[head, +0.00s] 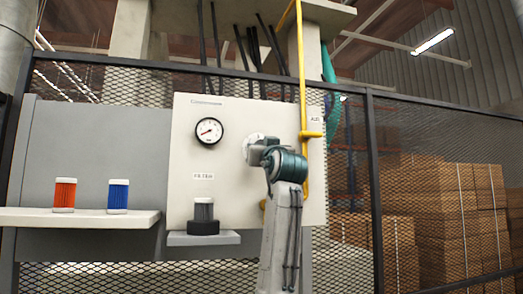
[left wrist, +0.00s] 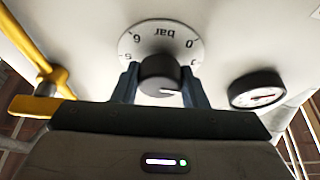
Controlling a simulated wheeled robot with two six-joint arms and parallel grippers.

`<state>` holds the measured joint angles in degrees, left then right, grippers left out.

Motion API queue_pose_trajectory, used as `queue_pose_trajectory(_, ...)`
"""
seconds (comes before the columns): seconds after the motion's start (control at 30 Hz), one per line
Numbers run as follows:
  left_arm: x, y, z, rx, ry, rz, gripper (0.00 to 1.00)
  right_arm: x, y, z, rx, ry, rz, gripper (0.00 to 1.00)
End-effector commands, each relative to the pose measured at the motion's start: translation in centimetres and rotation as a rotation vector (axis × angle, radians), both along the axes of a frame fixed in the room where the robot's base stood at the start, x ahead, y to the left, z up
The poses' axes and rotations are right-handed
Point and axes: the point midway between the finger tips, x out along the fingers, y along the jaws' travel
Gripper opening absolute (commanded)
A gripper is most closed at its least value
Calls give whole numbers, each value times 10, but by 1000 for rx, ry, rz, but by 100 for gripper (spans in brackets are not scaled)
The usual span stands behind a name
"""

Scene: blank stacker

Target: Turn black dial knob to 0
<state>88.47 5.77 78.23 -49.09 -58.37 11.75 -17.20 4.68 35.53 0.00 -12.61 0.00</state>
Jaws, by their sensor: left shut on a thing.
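The black dial knob (left wrist: 160,72) sits on a round white scale disc (left wrist: 163,34) marked "bar". In the left wrist view the scale appears upside down, with 0 at upper right and 6 and 5 at upper left. A short white mark on the knob's face points to the right in that view, not at the 0. My left gripper (left wrist: 160,86) is shut on the knob, one dark finger on each side. In the head view my left gripper (head: 264,153) covers the knob and part of the disc. My right gripper is not in view.
A pressure gauge (head: 209,131) is on the white panel (head: 235,112) left of the dial. A yellow pipe (head: 302,70) runs close on the right. Below are a filter (head: 204,212) and a shelf (head: 85,217) with an orange cartridge (head: 65,195) and a blue cartridge (head: 118,197).

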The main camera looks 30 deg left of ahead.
Motion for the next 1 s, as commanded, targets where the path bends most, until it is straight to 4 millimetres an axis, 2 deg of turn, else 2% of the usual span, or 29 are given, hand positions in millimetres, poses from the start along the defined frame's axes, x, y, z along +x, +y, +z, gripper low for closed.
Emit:
queue_pose_trajectory(0.6, 3, -2, 1, -380, -437, 2, 16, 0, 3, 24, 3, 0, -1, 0)
queue_pose_trajectory(1.0, 4, -2, 1, -568, -658, 1, 16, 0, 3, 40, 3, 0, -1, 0)
